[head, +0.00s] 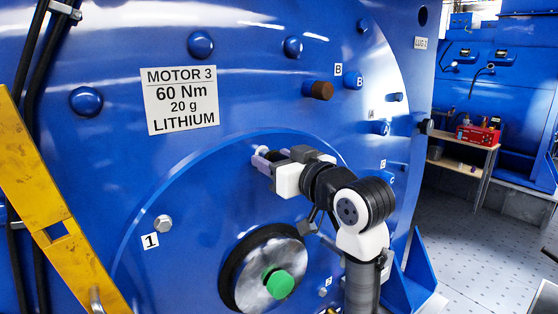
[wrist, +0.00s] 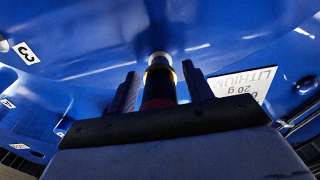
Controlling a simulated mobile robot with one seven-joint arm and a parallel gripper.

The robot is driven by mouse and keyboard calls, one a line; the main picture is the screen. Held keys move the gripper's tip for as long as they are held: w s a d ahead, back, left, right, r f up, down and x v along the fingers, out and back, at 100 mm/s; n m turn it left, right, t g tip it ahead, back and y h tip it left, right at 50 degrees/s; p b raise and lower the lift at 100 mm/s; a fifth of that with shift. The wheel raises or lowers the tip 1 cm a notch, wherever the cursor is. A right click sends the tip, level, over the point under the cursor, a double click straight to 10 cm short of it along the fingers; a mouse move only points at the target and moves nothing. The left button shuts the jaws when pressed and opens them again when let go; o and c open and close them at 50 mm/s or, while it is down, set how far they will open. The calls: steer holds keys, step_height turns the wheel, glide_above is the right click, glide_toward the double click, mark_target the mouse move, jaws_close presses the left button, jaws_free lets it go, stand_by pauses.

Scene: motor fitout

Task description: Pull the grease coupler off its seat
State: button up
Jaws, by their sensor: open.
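The grease coupler (wrist: 160,86), as I take it, is a dark cylinder with a reddish band, a yellow ring and a pale metal end. In the wrist view it stands between the two fingers of my gripper (wrist: 159,72), its pale end towards the blue motor face. The fingers are open, one on each side, with a narrow gap visible beside the coupler. In the head view my gripper (head: 262,160) is at the blue motor face (head: 225,150), above the round hub. There the coupler is mostly hidden by the gripper, and I cannot make it out clearly.
A hub with a green cap (head: 280,284) sits below my gripper. Bolt heads and a brown plug (head: 319,90) stick out of the motor face. A yellow bar (head: 50,200) crosses the left side. A shelf with a red box (head: 478,134) stands far right beyond open floor.

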steer(key=shift+w+a, duration=0.15)
steer(key=shift+a, duration=0.25)
stand_by(0.8)
jaws_close()
stand_by(0.4)
steer(key=shift+s+d+f, duration=0.2)
steer(key=shift+s, duration=0.1)
steer(key=shift+s+d, duration=0.25)
steer(key=shift+s, duration=0.05)
steer(key=shift+v, duration=2.25)
steer(key=shift+d+r, duration=0.15)
steer(key=shift+d, duration=0.05)
